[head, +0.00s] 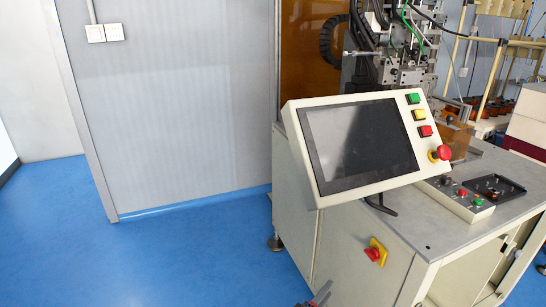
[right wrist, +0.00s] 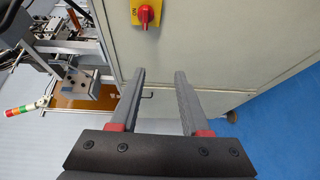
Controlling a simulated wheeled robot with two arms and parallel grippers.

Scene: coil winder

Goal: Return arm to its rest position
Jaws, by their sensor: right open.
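My right gripper (right wrist: 158,100) is open and empty in the right wrist view, its two dark fingers apart in front of the machine's cabinet. Its tip also shows small at the bottom edge of the head view (head: 318,298), low in front of the cabinet (head: 340,260). A red rotary switch on a yellow plate (head: 376,252) sits on the cabinet front, and this switch shows at the top of the right wrist view (right wrist: 146,14), apart from the fingers. My left gripper is not in view.
A tilted control panel (head: 360,145) with a dark screen, coloured buttons and a red emergency knob (head: 441,153) stands on the machine. A small button box (head: 458,197) and a black tray (head: 492,187) lie on its top. Blue floor (head: 190,265) is free at left, before a grey wall (head: 170,120).

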